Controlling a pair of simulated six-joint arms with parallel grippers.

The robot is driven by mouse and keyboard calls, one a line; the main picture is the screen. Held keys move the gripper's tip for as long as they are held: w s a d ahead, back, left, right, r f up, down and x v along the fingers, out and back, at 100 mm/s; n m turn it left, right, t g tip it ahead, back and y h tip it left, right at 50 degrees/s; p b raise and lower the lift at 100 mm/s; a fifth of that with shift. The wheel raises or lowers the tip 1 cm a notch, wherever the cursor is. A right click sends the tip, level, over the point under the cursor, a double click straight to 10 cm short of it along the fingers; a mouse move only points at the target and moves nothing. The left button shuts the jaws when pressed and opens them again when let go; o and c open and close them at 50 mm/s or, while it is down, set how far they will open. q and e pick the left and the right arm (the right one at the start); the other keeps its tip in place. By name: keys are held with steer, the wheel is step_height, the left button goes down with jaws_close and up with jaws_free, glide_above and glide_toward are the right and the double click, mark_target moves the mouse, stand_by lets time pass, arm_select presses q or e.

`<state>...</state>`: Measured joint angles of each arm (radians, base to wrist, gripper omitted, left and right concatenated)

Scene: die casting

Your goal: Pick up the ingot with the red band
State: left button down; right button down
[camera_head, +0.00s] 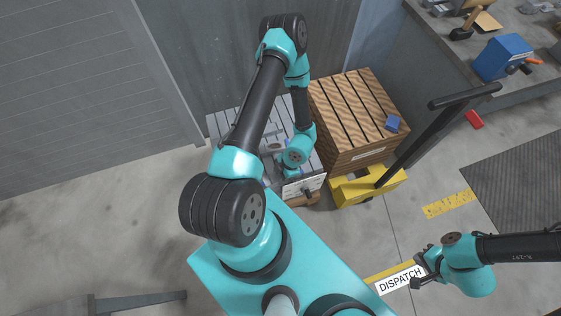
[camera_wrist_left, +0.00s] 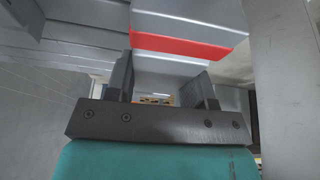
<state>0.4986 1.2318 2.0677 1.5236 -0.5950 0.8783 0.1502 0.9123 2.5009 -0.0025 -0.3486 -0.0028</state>
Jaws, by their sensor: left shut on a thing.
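The ingot with the red band (camera_wrist_left: 185,68) is a silver-grey block in the left wrist view, with its red stripe running across it. My left gripper (camera_wrist_left: 166,82) is shut on it, with one dark finger on each side of the ingot. In the head view the left arm reaches down over the grey slatted stack (camera_head: 224,124), and its wrist hides the gripped ingot. My right gripper (camera_head: 424,271) is open and empty above the floor by the DISPATCH sign (camera_head: 401,280).
A slatted wooden crate (camera_head: 345,97) with a small blue block (camera_head: 393,123) stands right of the stack. A workbench (camera_head: 435,62) is at the back right.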

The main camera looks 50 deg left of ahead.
arm_select(q)
steer(key=s+d, duration=0.5)
steer(key=d, duration=0.1)
steer(key=shift+r, duration=0.45)
steer(key=shift+a, duration=0.1)
stand_by(0.4)
